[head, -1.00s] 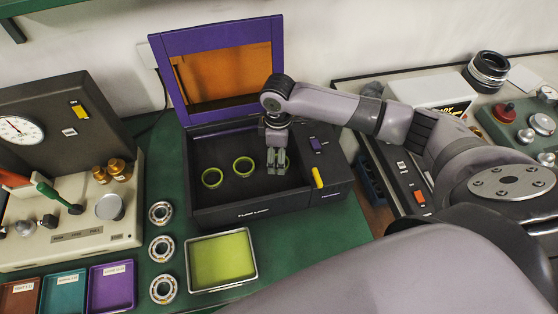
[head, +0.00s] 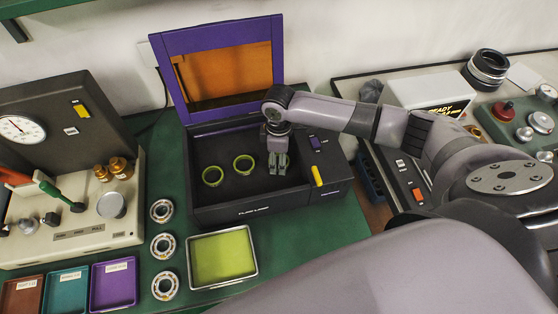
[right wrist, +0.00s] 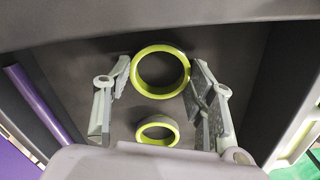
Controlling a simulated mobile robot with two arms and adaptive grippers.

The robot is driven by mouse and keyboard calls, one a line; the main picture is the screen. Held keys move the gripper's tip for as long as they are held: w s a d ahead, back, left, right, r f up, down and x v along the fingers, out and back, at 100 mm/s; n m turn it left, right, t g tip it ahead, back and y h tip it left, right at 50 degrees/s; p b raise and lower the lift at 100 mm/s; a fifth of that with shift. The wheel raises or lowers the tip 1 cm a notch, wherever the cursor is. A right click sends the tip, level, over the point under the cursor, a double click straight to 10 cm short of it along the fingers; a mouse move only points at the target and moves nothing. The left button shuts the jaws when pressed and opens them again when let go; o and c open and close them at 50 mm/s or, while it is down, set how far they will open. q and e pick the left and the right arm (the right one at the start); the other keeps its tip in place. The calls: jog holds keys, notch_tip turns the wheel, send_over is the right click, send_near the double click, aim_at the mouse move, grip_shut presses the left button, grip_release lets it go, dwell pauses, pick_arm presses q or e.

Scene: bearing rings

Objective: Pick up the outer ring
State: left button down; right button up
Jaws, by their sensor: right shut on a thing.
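Two yellow-green rings lie on the dark floor of the open box: a left ring (head: 212,176) and a middle ring (head: 243,165). My right gripper (head: 277,168) is in the box, to the right of them, pointing down. In the right wrist view its fingers (right wrist: 159,75) are shut on a large outer ring (right wrist: 160,49), which sits between the tips. A smaller-looking ring (right wrist: 158,141) lies farther off below it, apart from the fingers. In the head view the held ring is mostly hidden by the fingers. My left gripper is not in view.
The box (head: 262,210) has dark walls around the gripper and a raised purple-framed lid (head: 165,75). A metal tray with a yellow-green pad (head: 222,258) stands in front. Bearings (head: 163,247) line up left of it. A dial device (head: 70,170) stands at left.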

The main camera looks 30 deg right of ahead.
jog(key=c, duration=0.4)
jog(key=shift+c, duration=0.3)
jog(key=shift+r, duration=0.15)
